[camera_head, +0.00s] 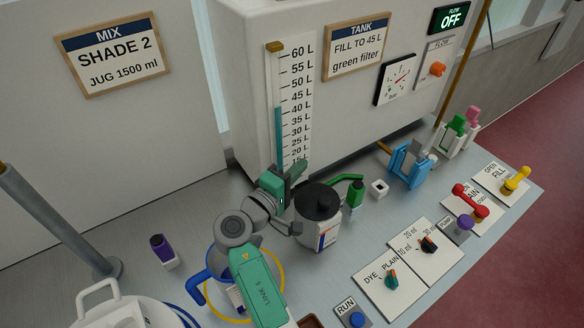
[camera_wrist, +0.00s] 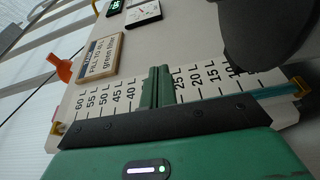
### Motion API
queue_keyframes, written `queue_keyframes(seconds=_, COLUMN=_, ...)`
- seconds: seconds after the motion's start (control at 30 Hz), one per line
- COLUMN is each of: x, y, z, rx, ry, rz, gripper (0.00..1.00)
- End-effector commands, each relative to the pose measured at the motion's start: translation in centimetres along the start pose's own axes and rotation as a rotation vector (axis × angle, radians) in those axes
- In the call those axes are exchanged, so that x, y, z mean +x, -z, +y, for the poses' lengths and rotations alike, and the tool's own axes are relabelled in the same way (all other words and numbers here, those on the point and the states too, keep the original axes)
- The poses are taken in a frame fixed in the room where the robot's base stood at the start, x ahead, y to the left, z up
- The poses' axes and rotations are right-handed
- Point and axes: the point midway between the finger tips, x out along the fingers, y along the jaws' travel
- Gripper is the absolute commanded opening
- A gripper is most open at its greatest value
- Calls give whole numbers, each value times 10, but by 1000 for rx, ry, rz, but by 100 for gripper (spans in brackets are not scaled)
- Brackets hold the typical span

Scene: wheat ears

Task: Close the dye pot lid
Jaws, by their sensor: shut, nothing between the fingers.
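The dye pot (camera_head: 327,232) is a white canister with a printed label, standing on the bench in the middle of the head view. Its black lid (camera_head: 318,199), with a round knob, is over the top of the pot; I cannot tell whether it is fully seated. A large dark rounded shape at the upper right of the wrist view, probably the lid (camera_wrist: 270,38), is close to my gripper. My gripper (camera_wrist: 157,72) is shut and empty, beside the lid and in front of the tank scale. In the head view, my gripper (camera_head: 296,174) is just left of the lid.
The tank scale (camera_head: 293,100) rises behind the pot. A green piece (camera_head: 355,194) and a small white block (camera_head: 379,188) stand to its right. A blue-handled jug (camera_head: 197,287) is partly hidden behind my arm. Control panels (camera_head: 412,240) lie at the front right.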

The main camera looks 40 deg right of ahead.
Motion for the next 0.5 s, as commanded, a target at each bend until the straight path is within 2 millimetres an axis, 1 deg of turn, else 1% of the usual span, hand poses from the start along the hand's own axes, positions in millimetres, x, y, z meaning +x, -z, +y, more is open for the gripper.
queue_keyframes(seconds=0.4, x=0, y=0, z=0, rx=0, ry=0, rz=0, gripper=0)
queue_keyframes(seconds=0.5, x=0, y=0, z=5, rx=0, ry=-1, rz=0, gripper=0)
